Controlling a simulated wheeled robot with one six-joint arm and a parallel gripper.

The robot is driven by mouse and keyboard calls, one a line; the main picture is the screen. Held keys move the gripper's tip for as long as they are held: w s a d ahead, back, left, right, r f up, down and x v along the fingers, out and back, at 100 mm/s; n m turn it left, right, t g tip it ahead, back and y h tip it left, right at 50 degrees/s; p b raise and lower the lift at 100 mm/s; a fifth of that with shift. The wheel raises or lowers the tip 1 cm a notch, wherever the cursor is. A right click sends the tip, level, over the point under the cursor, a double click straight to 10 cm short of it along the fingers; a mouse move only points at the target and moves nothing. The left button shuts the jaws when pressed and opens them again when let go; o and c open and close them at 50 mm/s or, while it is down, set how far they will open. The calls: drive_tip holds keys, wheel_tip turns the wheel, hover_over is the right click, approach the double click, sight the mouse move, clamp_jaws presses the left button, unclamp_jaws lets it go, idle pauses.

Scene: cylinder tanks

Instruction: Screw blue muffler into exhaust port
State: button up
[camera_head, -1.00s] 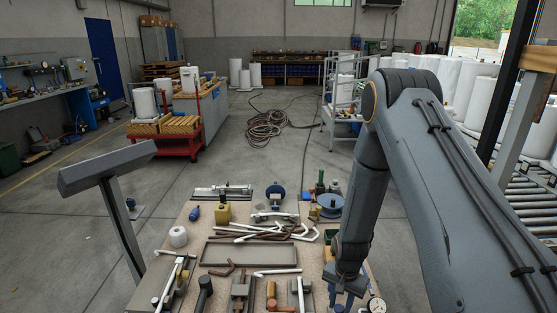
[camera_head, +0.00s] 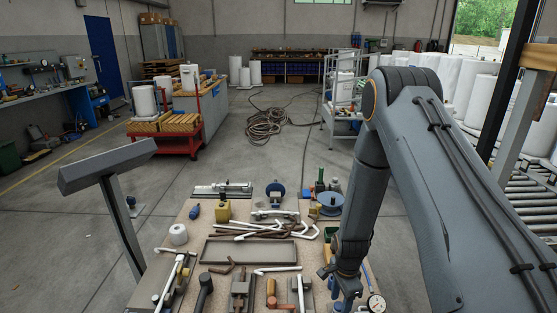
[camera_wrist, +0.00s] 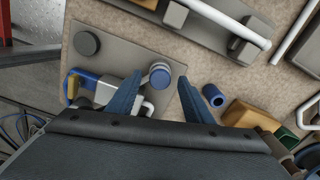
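My gripper (camera_wrist: 161,78) is open, its two blue fingers pointing down over the bench. In the wrist view a short upright cylinder with a blue top (camera_wrist: 160,75) shows between the fingertips, on a grey plate (camera_wrist: 125,45). I cannot tell whether the fingers touch it. A loose hollow blue cylinder (camera_wrist: 213,96) lies just right of the right finger. I cannot tell which blue piece is the muffler. The exhaust port is not clearly identifiable. In the head view my gripper (camera_head: 345,298) is low at the bench's front right, and its target area is mostly hidden by my arm.
A blue and white fitting (camera_wrist: 105,88) and a dark round knob (camera_wrist: 87,43) share the plate. A brown block (camera_wrist: 245,113) lies to the right. A dial gauge (camera_head: 376,302), white and brown pipes (camera_head: 265,230) and a shallow tray (camera_head: 250,252) crowd the workbench.

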drive_tip(key=shift+r, duration=0.15)
wheel_tip(320, 180, up, 8)
drive_tip(key=shift+f+b, duration=0.2)
drive_tip(key=shift+b, duration=0.7)
drive_tip(key=s+r+n, duration=0.7)
drive_tip(key=r, duration=0.4)
drive_tip(key=s+r+n+t, duration=0.1)
drive_tip(key=s+r+n, duration=0.7)
drive_tip(key=r, duration=0.2)
drive_tip(key=shift+r, duration=0.35)
drive_tip(key=shift+a, duration=0.1)
